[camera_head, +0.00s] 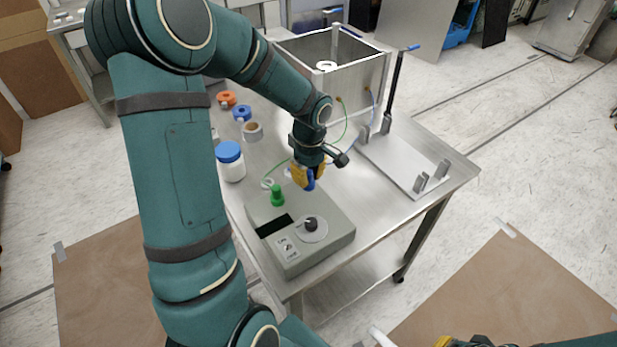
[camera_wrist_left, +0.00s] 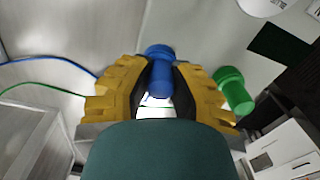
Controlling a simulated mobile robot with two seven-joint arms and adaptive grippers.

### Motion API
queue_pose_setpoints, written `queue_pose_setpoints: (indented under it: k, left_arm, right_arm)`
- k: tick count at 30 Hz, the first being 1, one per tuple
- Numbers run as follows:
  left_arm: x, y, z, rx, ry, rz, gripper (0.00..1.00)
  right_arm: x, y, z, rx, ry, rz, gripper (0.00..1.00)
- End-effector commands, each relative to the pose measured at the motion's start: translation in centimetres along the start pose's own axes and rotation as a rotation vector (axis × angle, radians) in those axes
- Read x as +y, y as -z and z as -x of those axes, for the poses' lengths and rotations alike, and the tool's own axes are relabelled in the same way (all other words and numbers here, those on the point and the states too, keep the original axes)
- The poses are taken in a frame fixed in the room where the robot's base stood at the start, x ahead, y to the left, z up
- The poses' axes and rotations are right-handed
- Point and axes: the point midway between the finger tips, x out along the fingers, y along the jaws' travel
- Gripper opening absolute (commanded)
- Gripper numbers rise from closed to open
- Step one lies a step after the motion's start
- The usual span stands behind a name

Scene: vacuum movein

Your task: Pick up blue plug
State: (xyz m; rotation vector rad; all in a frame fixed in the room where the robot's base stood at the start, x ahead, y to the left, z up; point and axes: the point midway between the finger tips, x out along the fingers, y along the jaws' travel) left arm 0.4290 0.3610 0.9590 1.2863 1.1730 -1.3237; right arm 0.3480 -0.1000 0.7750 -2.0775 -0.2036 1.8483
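The blue plug (camera_wrist_left: 160,72) sits between the yellow fingers of my left gripper (camera_wrist_left: 160,78) in the left wrist view. The dark finger pads appear to touch both its sides. In the head view my left gripper (camera_head: 310,172) points down over the back of the grey tester box (camera_head: 335,238), with a bit of blue plug (camera_head: 310,184) at its tips. I cannot tell whether the plug touches the box. A green plug (camera_head: 277,196) stands upright on the box, to the left; it also shows in the wrist view (camera_wrist_left: 233,90). My right gripper (camera_head: 443,342) barely shows at the bottom edge.
A white jar with a blue lid (camera_head: 231,162) and several small rolls stand left of the gripper. An open metal box (camera_head: 345,95) is at the back, with thin wires near it. A grey fixture with a lever (camera_head: 395,160) stands right. The table's right front is clear.

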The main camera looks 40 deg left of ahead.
Motion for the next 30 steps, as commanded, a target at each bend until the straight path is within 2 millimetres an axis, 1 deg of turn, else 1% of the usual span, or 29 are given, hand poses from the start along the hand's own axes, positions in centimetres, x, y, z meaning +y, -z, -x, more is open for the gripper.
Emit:
queue_pose_setpoints:
  k: [10, 13, 17, 21, 24, 27, 30]
  left_arm:
    - [0.0, 0.0, 0.1, 0.0, -0.001, 0.0, 0.0]
    - [0.0, 0.0, 0.7, 0.002, -0.002, -0.001, 0.0]
    - [0.0, 0.0, 2.8, 0.002, -0.004, 0.001, 0.0]
    - [-0.1, 0.0, 5.6, 0.002, -0.005, 0.0, 0.0]
    - [-0.1, 0.0, 7.4, 0.002, -0.004, 0.0, 0.0]
    - [-0.2, 0.0, 8.8, 0.002, -0.003, 0.0, 0.0]
    - [-0.3, 0.0, 9.6, 0.001, -0.001, 0.001, 0.0]
  right_arm:
    - [0.0, 0.0, 0.0, 0.0, 0.0, 0.0, 0.0]
    - [-0.1, 0.1, 0.1, 0.001, 0.0, 0.0, 0.0]
    - [-0.2, 0.2, 0.5, 0.004, 0.0, -0.001, 0.0]
    - [-0.4, 0.4, 1.0, 0.009, -0.001, -0.003, 0.0]
    - [-0.5, 0.6, 1.3, 0.012, -0.001, -0.004, 0.0]
    - [-0.6, 0.7, 1.5, 0.014, -0.002, -0.004, 0.0]
    - [-0.6, 0.7, 1.6, 0.016, -0.002, -0.005, 0.0]
